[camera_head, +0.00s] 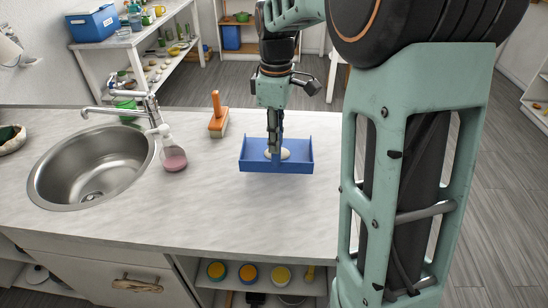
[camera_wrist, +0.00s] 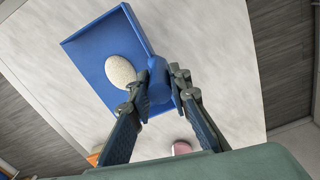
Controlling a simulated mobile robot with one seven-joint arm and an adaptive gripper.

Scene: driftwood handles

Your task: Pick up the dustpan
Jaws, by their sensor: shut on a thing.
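The blue dustpan (camera_head: 298,166) is over the counter, right of the sink in the head view. It also shows in the wrist view (camera_wrist: 92,52), with its flat floor and low walls. A pale speckled oval thing (camera_wrist: 120,71), like an egg or stone, lies in it. My gripper (camera_wrist: 160,76) is shut on the dustpan's short blue handle, with one finger on each side. In the head view my gripper (camera_head: 274,150) points down at the dustpan. I cannot tell whether the dustpan is clear of the counter.
A brush with an orange handle (camera_head: 217,113) stands left of the dustpan. A soap bottle (camera_head: 172,152) with pink liquid is beside the steel sink (camera_head: 92,170) and its tap (camera_head: 125,104). The counter (camera_head: 240,215) in front of the dustpan is clear. A shelf unit (camera_head: 130,40) stands behind.

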